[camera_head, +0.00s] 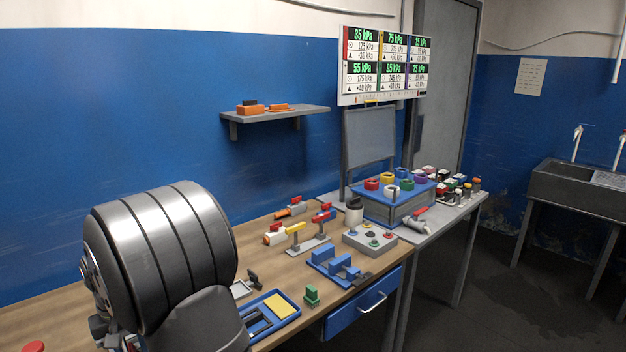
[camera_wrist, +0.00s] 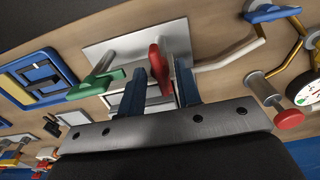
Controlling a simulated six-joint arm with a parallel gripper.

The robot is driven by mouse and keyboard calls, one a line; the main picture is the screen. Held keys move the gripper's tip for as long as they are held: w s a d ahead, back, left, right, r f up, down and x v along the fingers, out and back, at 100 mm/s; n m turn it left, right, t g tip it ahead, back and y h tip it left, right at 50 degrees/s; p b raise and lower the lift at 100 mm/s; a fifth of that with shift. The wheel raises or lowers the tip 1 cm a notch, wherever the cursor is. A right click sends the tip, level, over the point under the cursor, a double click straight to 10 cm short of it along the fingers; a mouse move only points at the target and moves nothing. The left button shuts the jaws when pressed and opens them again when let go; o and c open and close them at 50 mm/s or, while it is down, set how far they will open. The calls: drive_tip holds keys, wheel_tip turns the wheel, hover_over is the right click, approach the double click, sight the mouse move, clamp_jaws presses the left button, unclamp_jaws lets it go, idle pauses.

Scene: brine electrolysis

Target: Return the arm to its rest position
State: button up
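My gripper (camera_wrist: 152,82) shows in the wrist view, with two blue fingers set apart over the wooden bench. The fingers are open. A red handle (camera_wrist: 158,62) and a pale grey block lie in the gap as seen from the wrist; I see no contact with either finger. A green handle (camera_wrist: 97,84) is just left of the left finger, and I cannot tell how far below it is. In the head view, my thick grey arm link fills the lower left, and my fingers cannot be made out there.
A blue tray (camera_wrist: 42,78) lies left in the wrist view. Pipes, a red knob (camera_wrist: 289,119) and a dial gauge (camera_wrist: 312,92) are at right. In the head view, the wooden bench (camera_head: 262,237) carries several fixtures, and a wall shelf (camera_head: 280,114) hangs above.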

drive_tip(key=shift+r, duration=0.15)
wheel_tip(320, 180, up, 17)
wheel_tip(320, 180, down, 18)
drive_tip(key=shift+r, duration=0.25)
drive_tip(key=shift+r+n, duration=0.15)
drive_tip(key=shift+n, duration=0.55)
wheel_tip(320, 180, up, 17)
wheel_tip(320, 180, down, 17)
drive_tip(key=n, duration=0.9)
drive_tip(key=shift+r, duration=0.2)
